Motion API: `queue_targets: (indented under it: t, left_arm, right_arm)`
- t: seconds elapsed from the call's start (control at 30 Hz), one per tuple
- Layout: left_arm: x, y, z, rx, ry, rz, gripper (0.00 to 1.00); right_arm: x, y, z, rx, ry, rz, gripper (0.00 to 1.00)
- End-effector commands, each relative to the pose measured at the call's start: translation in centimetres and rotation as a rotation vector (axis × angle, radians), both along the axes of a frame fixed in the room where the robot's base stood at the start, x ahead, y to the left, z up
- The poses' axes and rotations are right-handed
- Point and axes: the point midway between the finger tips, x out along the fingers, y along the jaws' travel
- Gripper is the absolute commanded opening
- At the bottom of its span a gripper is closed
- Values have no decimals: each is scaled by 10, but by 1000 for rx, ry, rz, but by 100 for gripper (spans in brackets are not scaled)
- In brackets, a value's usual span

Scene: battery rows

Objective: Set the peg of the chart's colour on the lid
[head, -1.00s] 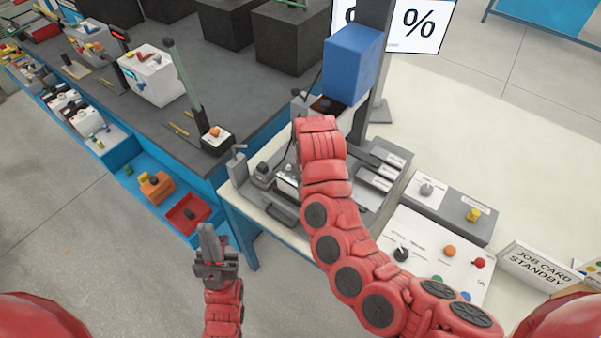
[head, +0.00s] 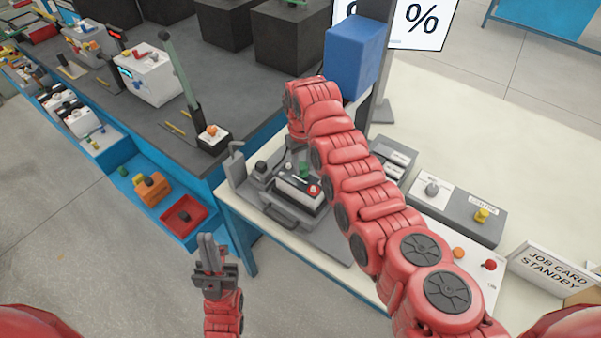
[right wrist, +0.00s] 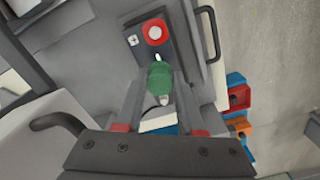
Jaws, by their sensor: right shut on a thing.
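A green peg (right wrist: 160,77) is between the fingertips of my right gripper (right wrist: 160,88) in the right wrist view. In the head view the green peg (head: 304,169) shows over a dark box with a pale strip and a red round cap (head: 314,190). The right gripper itself is mostly hidden behind its red arm there. In the wrist view the red cap with a white centre (right wrist: 154,32) is just beyond the peg; contact with the box cannot be told. My left gripper (head: 212,245) is empty, its fingers together, left of the bench. No clear chart colour is readable.
The dark box sits in a grey fixture with a handle (head: 282,217). A white board with an orange knob (head: 458,253) and a red knob (head: 490,265) is at right. A job card sign (head: 553,268) reads STANDBY. A blue block (head: 351,60) stands behind.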

Motion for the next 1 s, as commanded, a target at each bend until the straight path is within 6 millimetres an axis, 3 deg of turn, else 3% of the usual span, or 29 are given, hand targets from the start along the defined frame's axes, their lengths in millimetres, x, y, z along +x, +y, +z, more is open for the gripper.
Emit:
queue_targets:
  t: [0.2, 0.27, 0.33, 0.5, 0.93, 0.97, 1.0]
  left_arm:
    - [0, 0, -41, 0, 1, 0, 0]
    - [0, 0, -24, 0, 2, 0, 0]
    - [0, 0, -17, 0, 0, 0, 0]
    - [0, 0, -28, 0, 1, 0, 0]
    - [0, 0, -31, 0, 1, 0, 0]
    - [0, 0, -30, 0, 1, 0, 0]
    - [0, 0, -30, 0, 1, 0, 0]
  right_arm:
    - [11, 9, -4, 19, -2, -4, 0]
    - [10, 6, -1, 19, 6, -9, 0]
    - [9, 6, -11, 19, 6, -8, 0]
    - [10, 7, -31, 20, 2, -7, 0]
    - [11, 6, -36, 21, 1, -7, 0]
    - [11, 6, -34, 20, 0, -7, 43]
    - [11, 6, -34, 20, 0, -7, 50]
